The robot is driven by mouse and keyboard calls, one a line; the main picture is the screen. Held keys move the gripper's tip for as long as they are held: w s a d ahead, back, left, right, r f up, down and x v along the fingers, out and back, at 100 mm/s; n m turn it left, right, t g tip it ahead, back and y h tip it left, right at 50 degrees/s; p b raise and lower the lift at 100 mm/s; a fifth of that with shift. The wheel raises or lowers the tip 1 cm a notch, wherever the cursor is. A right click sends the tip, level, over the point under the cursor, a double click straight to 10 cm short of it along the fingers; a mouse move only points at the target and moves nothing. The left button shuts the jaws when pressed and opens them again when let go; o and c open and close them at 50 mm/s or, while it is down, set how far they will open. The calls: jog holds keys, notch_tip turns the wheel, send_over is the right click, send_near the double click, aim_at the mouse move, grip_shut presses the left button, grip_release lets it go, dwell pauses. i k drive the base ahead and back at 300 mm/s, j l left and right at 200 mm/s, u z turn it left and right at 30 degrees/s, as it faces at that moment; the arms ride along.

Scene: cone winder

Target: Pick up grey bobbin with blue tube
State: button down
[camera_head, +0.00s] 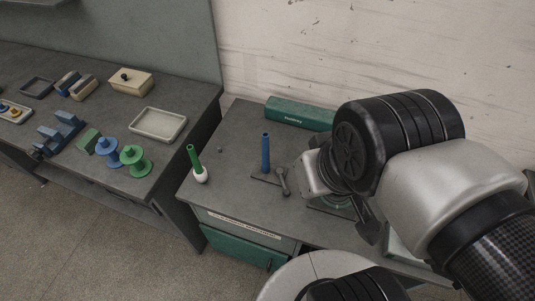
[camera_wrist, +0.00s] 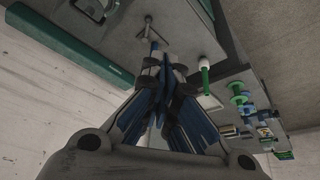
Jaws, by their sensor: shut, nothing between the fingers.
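A slim blue tube (camera_head: 265,152) stands upright on a small dark base on the grey cabinet top in the head view. I cannot make out any grey winding on it. A green tube (camera_head: 195,160) with a round white lower part stands to its left; it also shows in the wrist view (camera_wrist: 205,76). My gripper (camera_wrist: 165,66) shows in the wrist view with its blue-padded fingers brought together and nothing held. In the head view my arm is to the right of the blue tube, apart from it, and hides most of the gripper.
A metal lever (camera_head: 283,182) stands just right of the blue tube. A long green box (camera_head: 299,113) lies behind, near the wall. On the left bench are a blue spool (camera_head: 107,151), a green spool (camera_head: 134,161) and a pale tray (camera_head: 158,124).

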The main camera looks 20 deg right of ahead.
aim_at(265, 149)
jog(key=i+j, duration=0.1)
jog(key=j, duration=0.4)
jog(key=z, duration=0.4)
jog(key=j+z, duration=0.1)
jog(key=z, duration=0.7)
jog(key=j+z, duration=0.1)
jog(key=z, duration=0.3)
jog(key=k, duration=0.05)
